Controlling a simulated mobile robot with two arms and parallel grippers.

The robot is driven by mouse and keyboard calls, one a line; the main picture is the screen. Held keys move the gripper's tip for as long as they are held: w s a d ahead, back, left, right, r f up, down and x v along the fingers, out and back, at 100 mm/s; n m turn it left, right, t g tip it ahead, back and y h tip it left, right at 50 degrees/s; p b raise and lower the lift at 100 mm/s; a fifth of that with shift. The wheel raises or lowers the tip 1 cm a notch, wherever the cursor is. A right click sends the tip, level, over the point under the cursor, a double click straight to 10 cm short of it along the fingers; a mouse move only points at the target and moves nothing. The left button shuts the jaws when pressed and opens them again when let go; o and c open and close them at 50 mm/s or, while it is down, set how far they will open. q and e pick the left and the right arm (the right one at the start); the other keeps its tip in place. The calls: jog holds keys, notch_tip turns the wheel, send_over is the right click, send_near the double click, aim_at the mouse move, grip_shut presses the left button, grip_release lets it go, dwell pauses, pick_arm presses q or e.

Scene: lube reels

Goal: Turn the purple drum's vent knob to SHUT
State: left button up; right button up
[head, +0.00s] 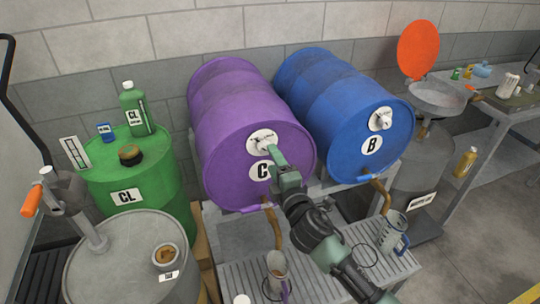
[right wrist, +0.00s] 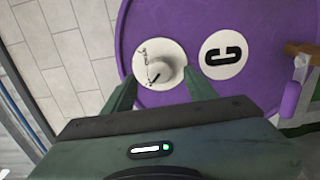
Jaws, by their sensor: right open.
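The purple drum (head: 235,105) lies on its side on a rack, its lid marked C facing me. Its pale vent knob (head: 263,141) sits on a round white plate high on the lid. My right gripper (head: 272,150) is at the knob and partly covers it in the head view. In the right wrist view the purple lid (right wrist: 275,25) fills the upper right. The knob (right wrist: 163,70) shows between the open fingers of the right gripper (right wrist: 160,88), with no clear contact. The plate's lettering is too small to read. My left gripper is out of view.
A blue drum (head: 345,100) marked B, with its own knob (head: 382,120), lies close on the right. A green drum (head: 140,185) and a grey drum (head: 125,260) stand at left. Jugs (head: 278,270) (head: 393,232) stand on the grating below the taps.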

jog(key=shift+v, duration=1.5)
